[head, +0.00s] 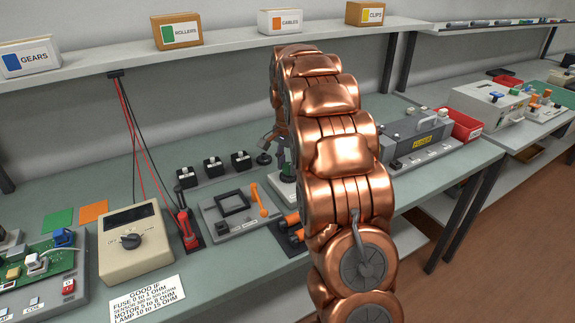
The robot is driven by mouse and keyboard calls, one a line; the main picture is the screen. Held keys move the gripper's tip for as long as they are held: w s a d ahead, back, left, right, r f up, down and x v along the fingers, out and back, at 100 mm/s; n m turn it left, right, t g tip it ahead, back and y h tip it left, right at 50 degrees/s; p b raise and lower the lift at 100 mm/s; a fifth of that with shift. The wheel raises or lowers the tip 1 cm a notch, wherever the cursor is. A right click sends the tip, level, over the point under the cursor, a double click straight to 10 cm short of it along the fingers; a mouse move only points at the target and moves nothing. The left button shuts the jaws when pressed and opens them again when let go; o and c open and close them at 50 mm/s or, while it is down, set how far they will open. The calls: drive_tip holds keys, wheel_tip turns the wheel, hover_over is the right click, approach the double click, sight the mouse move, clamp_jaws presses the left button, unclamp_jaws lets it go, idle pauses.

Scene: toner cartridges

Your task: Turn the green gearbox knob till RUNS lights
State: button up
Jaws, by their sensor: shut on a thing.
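My copper arm rises through the middle of the head view and bends down behind itself to the bench. My gripper (285,153) shows only in part as small grey pieces at the arm's left edge. It points down and is shut on the green knob (287,173), of which only a sliver shows beside the arm. The fingertips' contact is too small to see clearly. The rest of the gearbox and any RUNS light are hidden behind the arm.
Left on the bench are a beige meter (133,243), a grey fixture with an orange lever (240,212) and several black blocks (213,166). A grey fuser unit (416,138) and a red bin (462,125) stand right of the arm. A shelf (110,66) runs above.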

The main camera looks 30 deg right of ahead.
sight(288, 166)
idle(0.4)
drive_tip(key=o, duration=1.2)
drive_tip(key=shift+c, duration=0.2)
drive_tip(key=shift+r, duration=0.1)
wheel_tip(288, 166, up, 12)
idle(0.3)
